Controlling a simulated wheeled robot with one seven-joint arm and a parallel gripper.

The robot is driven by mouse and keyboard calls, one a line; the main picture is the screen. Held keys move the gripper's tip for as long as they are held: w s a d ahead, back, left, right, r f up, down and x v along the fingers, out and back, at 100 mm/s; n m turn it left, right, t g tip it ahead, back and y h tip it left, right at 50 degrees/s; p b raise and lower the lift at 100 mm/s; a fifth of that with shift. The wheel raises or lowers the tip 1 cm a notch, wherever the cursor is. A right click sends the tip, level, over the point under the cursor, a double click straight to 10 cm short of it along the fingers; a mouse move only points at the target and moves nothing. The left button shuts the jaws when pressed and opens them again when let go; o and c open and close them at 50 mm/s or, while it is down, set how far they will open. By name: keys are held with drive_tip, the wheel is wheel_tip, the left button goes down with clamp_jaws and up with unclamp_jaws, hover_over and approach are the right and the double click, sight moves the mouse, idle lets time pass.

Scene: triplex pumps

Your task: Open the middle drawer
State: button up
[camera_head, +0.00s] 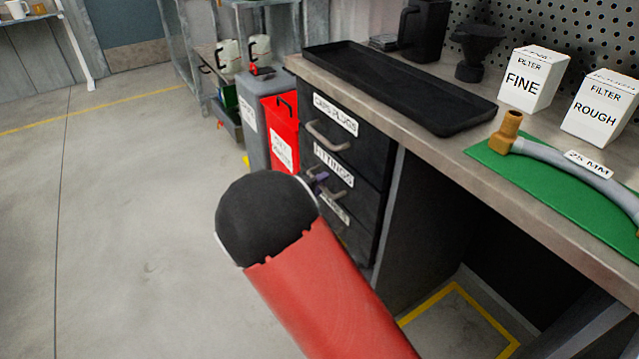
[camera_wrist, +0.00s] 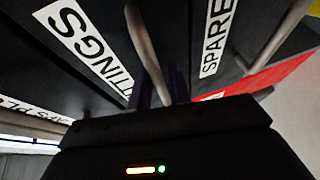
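The middle drawer (camera_head: 330,176), labelled FITTINGS, is in the dark drawer unit under the bench, and its front looks flush with the others. Its grey bar handle (camera_wrist: 148,50) shows in the wrist view, running down to my gripper (camera_wrist: 162,92). Purple finger parts show on both sides of the handle's near end; the dark gripper body hides the fingertips, so I cannot tell whether they touch it. In the head view my gripper (camera_head: 320,177) is at the middle drawer's handle (camera_head: 338,192), largely hidden by my arm.
Above is the CAPS PLUGS drawer (camera_head: 330,125); below is a drawer labelled SPARE (camera_wrist: 240,30). A red bin (camera_head: 283,130) and a grey bin (camera_head: 252,118) stand left of the unit. A black tray (camera_head: 400,85) lies on the bench. Floor to the left is clear.

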clamp_jaws()
drive_tip(key=s+a+b, duration=0.3)
drive_tip(key=s+a, duration=0.4)
drive_tip(key=a, duration=0.3)
drive_tip(key=s+a+b, duration=0.3)
drive_tip(key=s+a, duration=0.4)
drive_tip(key=a, duration=0.4)
drive_tip(key=shift+s+a+b, duration=0.15)
drive_tip(key=shift+s+b, duration=0.1)
drive_tip(key=shift+b, duration=0.1)
drive_tip(key=shift+f, duration=0.1)
unclamp_jaws()
